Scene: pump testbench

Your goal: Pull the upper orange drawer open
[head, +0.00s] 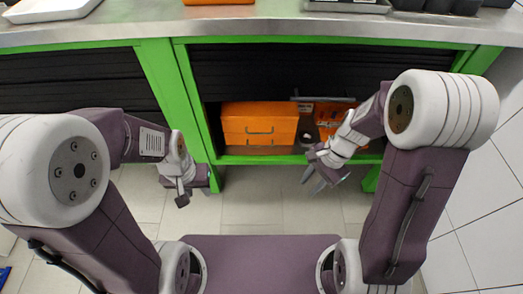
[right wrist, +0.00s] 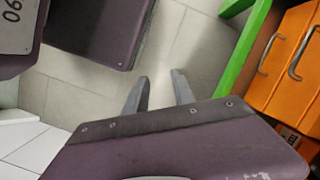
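An orange drawer unit (head: 260,112) stands inside the green-framed bench, left of the middle of the opening. The upper orange drawer (head: 260,125) has a dark bar handle on its front and appears shut. A second handle shows on the drawer below (head: 258,141). In the right wrist view, orange drawer fronts (right wrist: 300,38) with two handles show at the right edge. My right gripper (head: 325,185) is in front of the bench, right of the drawers and apart from them. Its two fingers (right wrist: 160,92) are spread and empty. My left gripper (head: 182,197) hangs low, left of the drawers; its finger gap is unclear.
Green posts (head: 188,90) frame the bench opening, with a dark shutter (head: 300,65) above the drawers. An orange box (head: 330,113) stands right of the drawer unit. The steel worktop (head: 250,27) overhangs it. The tiled floor (head: 255,208) in front is clear.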

